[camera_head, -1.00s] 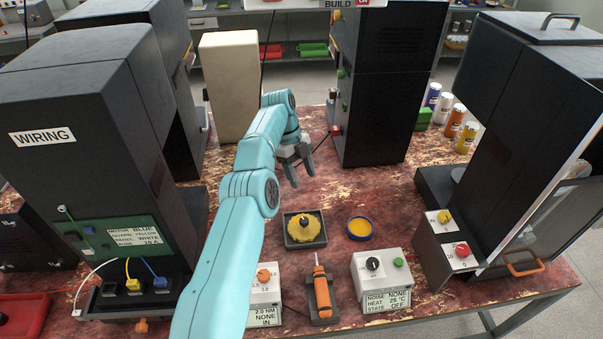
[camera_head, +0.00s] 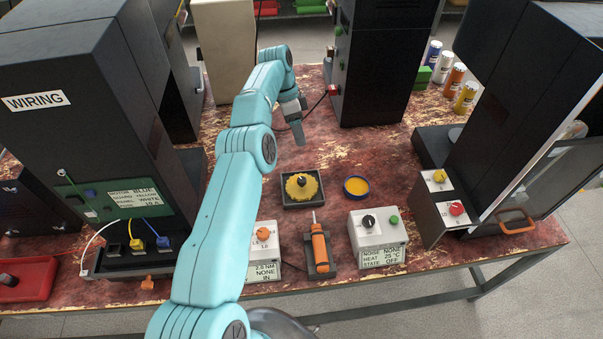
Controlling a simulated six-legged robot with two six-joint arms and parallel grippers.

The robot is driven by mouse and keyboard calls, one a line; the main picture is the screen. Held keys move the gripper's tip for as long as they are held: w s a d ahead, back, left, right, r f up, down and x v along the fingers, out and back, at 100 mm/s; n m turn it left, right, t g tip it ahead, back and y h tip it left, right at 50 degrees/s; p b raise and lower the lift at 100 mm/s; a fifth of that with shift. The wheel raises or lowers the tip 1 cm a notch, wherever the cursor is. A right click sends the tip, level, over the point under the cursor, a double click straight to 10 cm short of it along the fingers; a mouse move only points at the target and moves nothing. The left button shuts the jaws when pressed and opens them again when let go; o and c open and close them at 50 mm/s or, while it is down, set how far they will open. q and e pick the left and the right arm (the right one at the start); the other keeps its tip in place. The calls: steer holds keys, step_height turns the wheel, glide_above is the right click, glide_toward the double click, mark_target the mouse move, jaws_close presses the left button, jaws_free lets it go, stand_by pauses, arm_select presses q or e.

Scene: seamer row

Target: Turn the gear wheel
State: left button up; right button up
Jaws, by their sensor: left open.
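The yellow gear wheel (camera_head: 301,186) lies in a dark square tray (camera_head: 287,203) near the middle of the table, with a dark knob or hub at its centre. My left arm comes in from the lower left and reaches past the tray's left side. My left gripper (camera_head: 298,132) is above the table beyond the gear wheel, pointing down, apart from it and empty. Its two fingers overlap in this view. My right gripper is not in view.
A blue-rimmed yellow dish (camera_head: 356,187) sits right of the tray. Tall dark machines (camera_head: 75,125) flank the table. Several cans (camera_head: 454,80) stand at the far right.

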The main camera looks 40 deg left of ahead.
mark_target(302, 180)
arm_select(q)
steer(key=f+n+y+b, duration=0.1)
steer(key=f+n+b, duration=0.4)
steer(key=n, duration=0.6)
steer(key=d+f+n+y+b, duration=0.1)
steer(key=f+n+b, duration=0.4)
steer(key=f+n, duration=0.3)
steer(key=f+n+y+b, duration=0.2)
steer(key=f+n+b, duration=0.3)
steer(key=n, duration=0.9)
steer(key=shift+d+f+n, duration=0.4)
steer(key=shift+f, duration=0.3)
